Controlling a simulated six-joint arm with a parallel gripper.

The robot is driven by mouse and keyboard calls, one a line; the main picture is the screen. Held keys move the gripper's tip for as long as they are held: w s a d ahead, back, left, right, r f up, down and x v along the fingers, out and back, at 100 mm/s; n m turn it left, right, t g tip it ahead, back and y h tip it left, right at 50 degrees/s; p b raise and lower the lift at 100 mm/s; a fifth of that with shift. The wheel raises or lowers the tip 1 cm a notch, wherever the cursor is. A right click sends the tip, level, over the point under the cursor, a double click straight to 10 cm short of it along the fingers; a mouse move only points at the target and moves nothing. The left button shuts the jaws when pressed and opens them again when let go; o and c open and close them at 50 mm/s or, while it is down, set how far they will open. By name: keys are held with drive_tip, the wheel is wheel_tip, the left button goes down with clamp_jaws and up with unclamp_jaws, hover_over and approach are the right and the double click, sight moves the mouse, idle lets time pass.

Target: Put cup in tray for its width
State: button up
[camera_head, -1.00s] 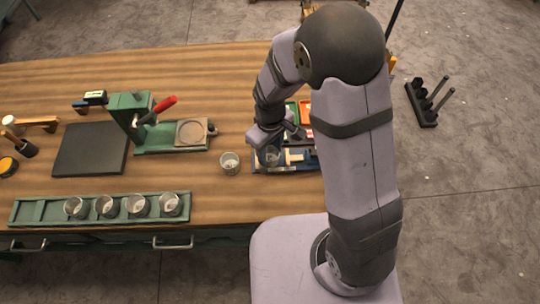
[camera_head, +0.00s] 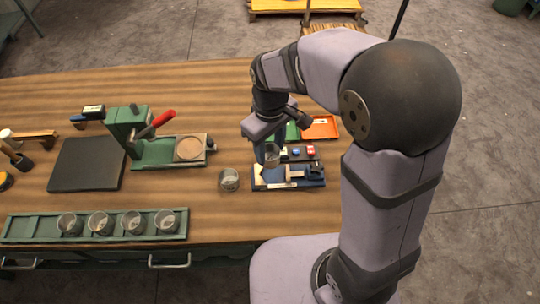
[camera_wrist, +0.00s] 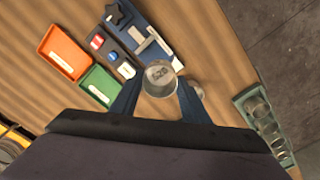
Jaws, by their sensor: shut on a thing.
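My gripper (camera_head: 267,150) is shut on a small grey metal cup (camera_head: 272,156) and holds it upright just above the blue measuring fixture (camera_head: 290,186). In the wrist view the held cup (camera_wrist: 160,82) sits between my two blue fingers (camera_wrist: 160,98), and dark digits show inside it, too small to read surely. An orange tray (camera_head: 322,131) and a green tray (camera_head: 292,133) lie behind the fixture, the green one partly hidden by my gripper. The wrist view shows the orange tray (camera_wrist: 62,55) and the green tray (camera_wrist: 99,85), with no cup visible in either.
A panel with blue, red and white buttons (camera_head: 299,152) lies between fixture and trays. Another cup (camera_head: 229,180) stands left of the fixture. Several cups stand in a green rack (camera_head: 40,227) at the front. A green press (camera_head: 125,135) and a black pad (camera_head: 88,165) are left.

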drive_tip(key=shift+d+r, duration=0.2)
drive_tip(key=shift+r, duration=0.3)
drive_tip(key=shift+d+f+p, duration=0.1)
drive_tip(key=shift+d+p, duration=0.25)
drive_tip(key=shift+p, duration=0.1)
drive_tip(key=w+d+f+p, duration=0.1)
drive_tip(key=w+f, duration=0.1)
drive_tip(key=w+d+f+m+p, duration=0.1)
drive_tip(key=w+d+f, duration=0.1)
drive_tip(key=w, duration=0.1)
drive_tip(key=w+d+f+m+p, duration=0.1)
drive_tip(key=w+f, duration=0.1)
drive_tip(key=shift+w+d+f+p, duration=0.2)
drive_tip(key=shift+w+f+p, duration=0.05)
drive_tip(key=shift+p, duration=0.05)
drive_tip(key=w+a+r+n, duration=0.1)
drive_tip(key=w+r+n, duration=0.1)
drive_tip(key=w, duration=0.7)
drive_tip(key=shift+w+r, duration=0.4)
drive_tip(key=shift+r, duration=0.5)
drive_tip(key=shift+f, duration=0.1)
